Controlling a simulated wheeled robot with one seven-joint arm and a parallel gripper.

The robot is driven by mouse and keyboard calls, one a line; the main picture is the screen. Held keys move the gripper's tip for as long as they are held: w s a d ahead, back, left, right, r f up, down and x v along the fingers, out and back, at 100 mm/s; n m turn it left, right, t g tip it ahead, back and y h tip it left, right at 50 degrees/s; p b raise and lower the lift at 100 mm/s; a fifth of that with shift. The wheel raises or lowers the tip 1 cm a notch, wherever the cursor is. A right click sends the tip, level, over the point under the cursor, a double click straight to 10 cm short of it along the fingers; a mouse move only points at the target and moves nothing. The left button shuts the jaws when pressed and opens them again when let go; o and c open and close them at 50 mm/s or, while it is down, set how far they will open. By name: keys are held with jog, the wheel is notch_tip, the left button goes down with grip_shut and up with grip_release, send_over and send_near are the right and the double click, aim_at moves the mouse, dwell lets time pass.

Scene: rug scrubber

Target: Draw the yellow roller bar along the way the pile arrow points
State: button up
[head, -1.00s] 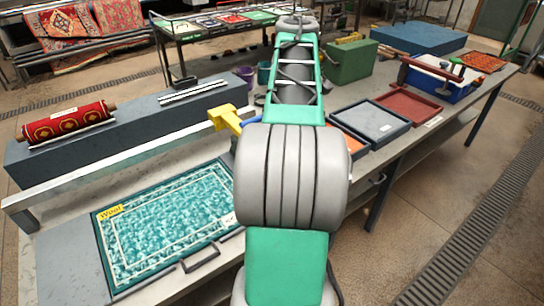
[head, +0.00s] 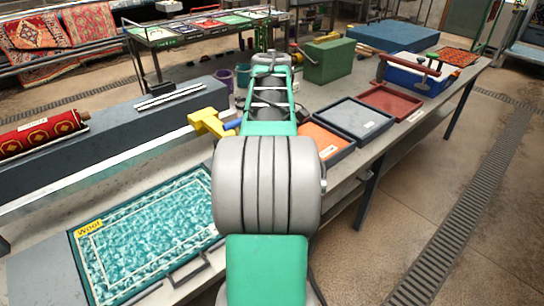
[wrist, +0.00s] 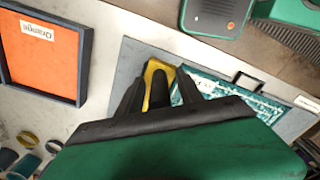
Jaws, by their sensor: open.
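The yellow roller bar (head: 211,122) shows in the head view just left of my arm, with a blue part at its right end, above the bench near the long pale rail. In the wrist view a yellow piece (wrist: 156,82) shows between the dark fingers of my gripper (wrist: 163,80); contact cannot be told. My gripper is open. The head view hides it behind my arm. The teal rug (head: 150,235) with a cream border and a yellow "Wool" tag lies flat at lower left; it also shows in the wrist view (wrist: 232,98). I cannot make out the pile arrow.
An orange tray (head: 325,143), a blue-grey tray (head: 352,118) and a dark red tray (head: 392,101) stand right of my arm. A red rolled rug (head: 42,132) lies on the grey ledge (head: 110,125) at left. A green box (head: 328,61) stands farther back.

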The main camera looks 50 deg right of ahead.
grip_shut()
dwell(0.4)
dwell(1.0)
